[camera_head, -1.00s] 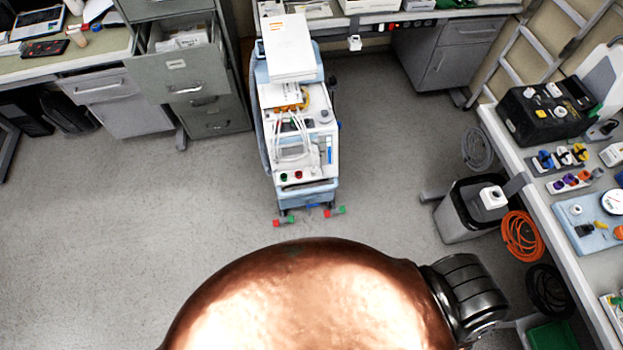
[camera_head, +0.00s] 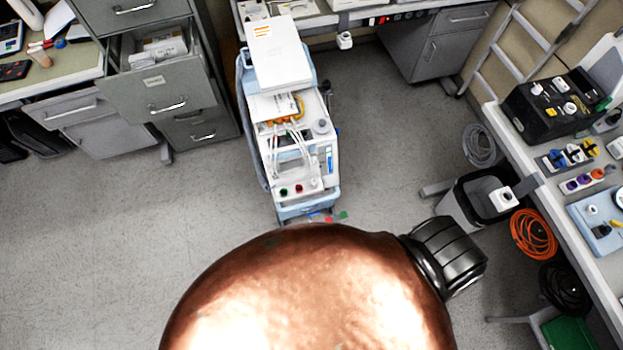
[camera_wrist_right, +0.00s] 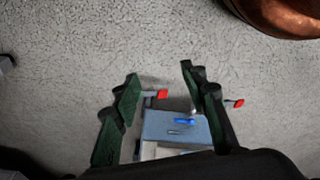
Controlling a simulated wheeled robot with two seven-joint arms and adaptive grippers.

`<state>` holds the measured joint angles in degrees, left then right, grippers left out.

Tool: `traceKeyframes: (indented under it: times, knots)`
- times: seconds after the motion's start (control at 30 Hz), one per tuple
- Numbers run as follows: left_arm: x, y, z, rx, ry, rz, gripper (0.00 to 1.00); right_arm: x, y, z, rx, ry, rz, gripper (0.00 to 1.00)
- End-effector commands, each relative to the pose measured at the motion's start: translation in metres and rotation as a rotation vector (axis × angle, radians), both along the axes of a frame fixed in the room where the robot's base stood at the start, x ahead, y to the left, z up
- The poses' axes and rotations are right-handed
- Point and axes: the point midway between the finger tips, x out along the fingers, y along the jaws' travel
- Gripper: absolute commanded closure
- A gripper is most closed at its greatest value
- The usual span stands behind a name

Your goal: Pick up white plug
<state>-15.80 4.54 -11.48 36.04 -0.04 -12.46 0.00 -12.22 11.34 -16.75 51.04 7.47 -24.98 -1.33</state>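Several small white plug-like pieces show in the head view. One white block with a socket face (camera_head: 503,198) sits at the rim of a grey bin on the right. Another white plug (camera_head: 344,40) is at the front edge of the back desk. Smaller white plugs (camera_head: 570,107) stand on a black box (camera_head: 545,108) on the right bench. I cannot tell which is the task's plug. My right gripper (camera_wrist_right: 160,82) is open and empty in the right wrist view, above the floor and the trolley's blue end. No plug shows between its fingers. My left gripper is in no view.
Filing cabinets (camera_head: 160,75) with an open drawer are at left. Orange cable (camera_head: 533,235) and a green box (camera_head: 568,331) lie by the right bench. The left floor is clear.

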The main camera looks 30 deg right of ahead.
Motion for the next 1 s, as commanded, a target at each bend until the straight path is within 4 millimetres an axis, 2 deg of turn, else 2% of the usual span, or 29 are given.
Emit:
traceKeyframes:
  times: [0.03,0.1,0.2,0.3,0.43,0.63,0.77,1.0]
  knots:
    - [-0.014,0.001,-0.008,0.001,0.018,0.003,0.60,0.065,-0.005,0.021,0.002,-0.050,0.043,0.60]
    - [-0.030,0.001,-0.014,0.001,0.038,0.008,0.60,0.131,0.004,0.056,0.021,-0.086,0.106,0.60]
    - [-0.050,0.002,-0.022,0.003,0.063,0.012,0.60,0.199,0.031,0.109,0.056,-0.116,0.207,0.60]
    - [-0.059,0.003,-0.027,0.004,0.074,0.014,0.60,0.235,0.061,0.155,0.087,-0.121,0.311,0.60]
    - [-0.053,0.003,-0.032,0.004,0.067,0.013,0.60,0.254,0.093,0.199,0.113,-0.112,0.426,0.60]
    - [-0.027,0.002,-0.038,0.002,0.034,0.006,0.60,0.264,0.127,0.257,0.122,-0.069,0.629,0.60]
    - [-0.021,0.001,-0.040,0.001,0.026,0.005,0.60,0.270,0.121,0.274,0.102,-0.021,0.721,0.60]
    - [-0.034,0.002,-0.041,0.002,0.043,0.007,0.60,0.294,0.077,0.284,0.054,0.041,0.765,0.60]
